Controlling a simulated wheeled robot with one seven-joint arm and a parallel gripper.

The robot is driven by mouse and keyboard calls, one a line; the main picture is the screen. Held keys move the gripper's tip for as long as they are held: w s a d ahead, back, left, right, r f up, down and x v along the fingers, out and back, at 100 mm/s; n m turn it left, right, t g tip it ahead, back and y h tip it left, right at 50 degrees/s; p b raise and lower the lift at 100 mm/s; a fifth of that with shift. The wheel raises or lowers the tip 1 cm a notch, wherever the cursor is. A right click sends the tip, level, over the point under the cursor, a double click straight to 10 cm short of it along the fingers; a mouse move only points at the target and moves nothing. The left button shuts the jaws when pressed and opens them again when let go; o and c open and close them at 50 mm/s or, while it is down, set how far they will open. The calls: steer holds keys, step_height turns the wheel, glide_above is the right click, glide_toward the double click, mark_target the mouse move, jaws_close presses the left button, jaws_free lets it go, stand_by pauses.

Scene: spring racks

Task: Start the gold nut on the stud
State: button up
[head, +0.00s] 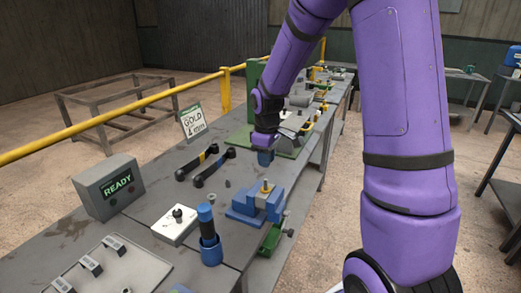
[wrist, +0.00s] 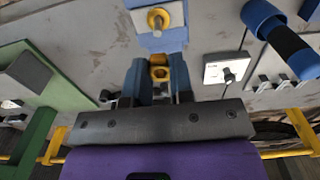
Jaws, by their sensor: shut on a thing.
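My gripper (head: 265,158) hangs above the bench, beyond the blue vise-like block (head: 245,207) in the head view. In the wrist view its blue fingers (wrist: 160,82) are shut on the gold nut (wrist: 160,73). The nut is hidden in the head view. The stud (head: 266,187) stands upright on the blue block, with gold colour at its base. In the wrist view the stud (wrist: 157,19) is near the top edge, apart from the nut.
A sign reading GOLD (head: 193,122) and a READY box (head: 110,186) stand on the bench. A green fixture stands behind my gripper.

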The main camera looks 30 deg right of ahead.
steer(key=shift+w, duration=0.3)
steer(key=shift+d, duration=0.1)
steer(key=shift+s+f, duration=0.1)
steer(key=shift+f, duration=2.5)
steer(key=shift+f, duration=1)
steer(key=o, duration=1.3)
steer(key=shift+r, duration=0.1)
